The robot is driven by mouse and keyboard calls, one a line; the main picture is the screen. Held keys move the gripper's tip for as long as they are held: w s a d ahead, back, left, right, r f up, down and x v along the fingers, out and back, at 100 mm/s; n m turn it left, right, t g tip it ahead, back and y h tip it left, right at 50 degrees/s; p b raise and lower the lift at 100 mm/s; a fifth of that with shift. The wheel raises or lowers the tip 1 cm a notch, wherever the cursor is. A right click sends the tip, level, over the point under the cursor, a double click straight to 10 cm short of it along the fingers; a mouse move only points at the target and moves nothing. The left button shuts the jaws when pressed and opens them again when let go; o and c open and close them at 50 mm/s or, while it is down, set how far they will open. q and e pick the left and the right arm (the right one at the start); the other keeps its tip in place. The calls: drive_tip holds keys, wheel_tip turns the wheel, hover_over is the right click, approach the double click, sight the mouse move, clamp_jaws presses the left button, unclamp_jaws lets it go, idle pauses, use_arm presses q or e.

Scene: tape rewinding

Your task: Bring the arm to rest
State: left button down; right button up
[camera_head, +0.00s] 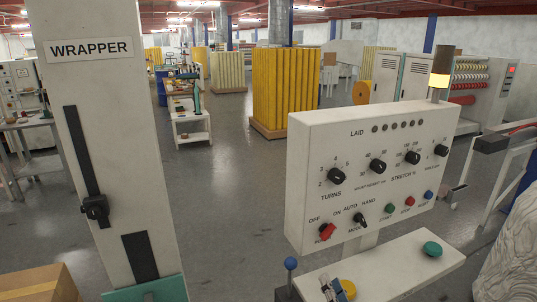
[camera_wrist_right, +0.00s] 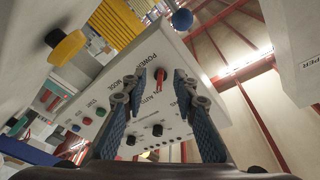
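My right gripper (camera_head: 331,288) shows at the bottom of the head view, below the white control panel (camera_head: 300,165) and by the yellow button on the console. In the right wrist view the two blue fingers of this gripper (camera_wrist_right: 160,80) stand apart with nothing between them. The panel lies beyond the fingertips there, and they look apart from it. The red power switch (camera_head: 326,232) sits low on the panel, and the black mode knob (camera_head: 360,220) is right of it. The red switch also shows between the fingertips in the right wrist view (camera_wrist_right: 160,75). My left gripper is not in view.
A sloped console carries a yellow button (camera_head: 347,289) and a green button (camera_head: 432,249). A blue ball knob (camera_head: 290,263) stands at its left. The wrapper mast (camera_head: 85,90) rises at left. Open floor lies between mast and panel.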

drive_tip(key=s+a+f+n+g, duration=0.3)
drive_tip(key=s+f+n+g, duration=0.5)
drive_tip(key=s+f, duration=0.4)
drive_tip(key=s+d+f+g+h, duration=0.1)
drive_tip(key=s+d+f+g, duration=0.2)
drive_tip(key=s, duration=0.6)
drive_tip(key=s+d+g+h, duration=0.1)
drive_tip(key=s+d+g, duration=0.2)
drive_tip(key=s+g, duration=0.35)
wheel_tip(320, 180, down, 26)
drive_tip(key=s+n, duration=0.1)
drive_tip(key=s, duration=0.2)
drive_tip(key=s+d+f+b, duration=0.1)
drive_tip(key=s+d+f, duration=0.1)
drive_tip(key=s+f, duration=1.5)
drive_tip(key=shift+s+d+f+g+h, duration=0.2)
drive_tip(key=shift+f+g+h, duration=0.15)
drive_tip(key=shift+f, duration=0.1)
